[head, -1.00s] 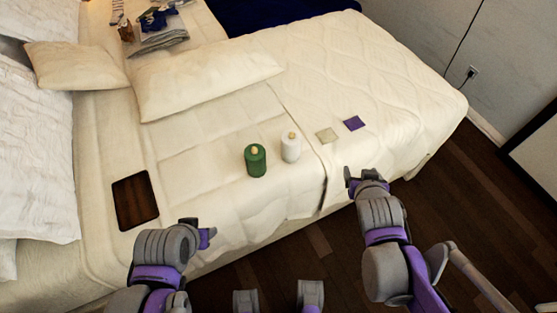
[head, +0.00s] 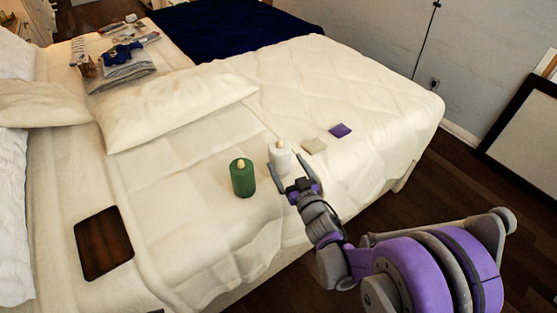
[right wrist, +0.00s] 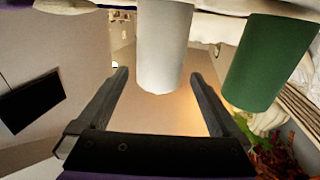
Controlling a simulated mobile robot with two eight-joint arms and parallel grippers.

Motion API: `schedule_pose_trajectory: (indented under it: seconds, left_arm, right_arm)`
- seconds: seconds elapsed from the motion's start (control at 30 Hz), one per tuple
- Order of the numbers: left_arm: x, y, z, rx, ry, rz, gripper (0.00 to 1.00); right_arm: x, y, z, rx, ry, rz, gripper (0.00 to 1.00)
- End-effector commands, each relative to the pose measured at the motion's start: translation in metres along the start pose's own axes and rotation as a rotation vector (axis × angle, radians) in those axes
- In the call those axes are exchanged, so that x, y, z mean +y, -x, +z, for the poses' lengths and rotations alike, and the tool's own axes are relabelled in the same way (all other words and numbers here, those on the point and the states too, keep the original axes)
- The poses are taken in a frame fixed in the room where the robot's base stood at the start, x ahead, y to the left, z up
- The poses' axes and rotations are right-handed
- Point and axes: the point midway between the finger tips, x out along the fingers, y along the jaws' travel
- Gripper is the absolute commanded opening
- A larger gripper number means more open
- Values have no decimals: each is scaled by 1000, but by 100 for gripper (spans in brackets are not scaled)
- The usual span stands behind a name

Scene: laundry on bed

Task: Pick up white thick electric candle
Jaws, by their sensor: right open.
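The white thick electric candle (head: 279,155), with a pale yellow tip, stands upright on the bed beside the green candle (head: 242,178). My right gripper (head: 287,170) is open at the near side of the white candle, its fingers pointing toward it. In the right wrist view the white candle (right wrist: 163,45) appears upside down between the spread fingertips (right wrist: 160,74). I cannot tell whether they touch it. The green candle (right wrist: 268,62) shows to the right there, outside the fingers. My left gripper is not in view.
A dark brown tablet-like object (head: 103,243) lies at left. A pillow (head: 178,104) and folded clothes (head: 122,70) are farther back. The sheet between tablet and candles is clear.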

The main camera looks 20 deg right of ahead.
Motion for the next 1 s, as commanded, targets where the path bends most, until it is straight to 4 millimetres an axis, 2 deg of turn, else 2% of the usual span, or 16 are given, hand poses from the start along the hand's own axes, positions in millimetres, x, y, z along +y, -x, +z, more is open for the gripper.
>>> schedule_pose_trajectory:
  seconds: [0.17, 0.43, 0.73, 0.77, 1.0]
  left_arm:
    - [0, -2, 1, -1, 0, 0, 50]
    - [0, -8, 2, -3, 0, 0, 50]
    - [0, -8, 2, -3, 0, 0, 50]
    - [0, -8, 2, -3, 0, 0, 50]
    - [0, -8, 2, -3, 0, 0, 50]
  right_arm:
    - [0, -14, 2, -1, 1, 0, 100]
    - [0, -52, 5, 0, -1, 0, 100]
    - [0, -58, 4, -1, 1, 1, 100]
    - [1, -58, 4, -1, 1, 1, 98]
    - [1, -58, 4, -1, 1, 1, 55]
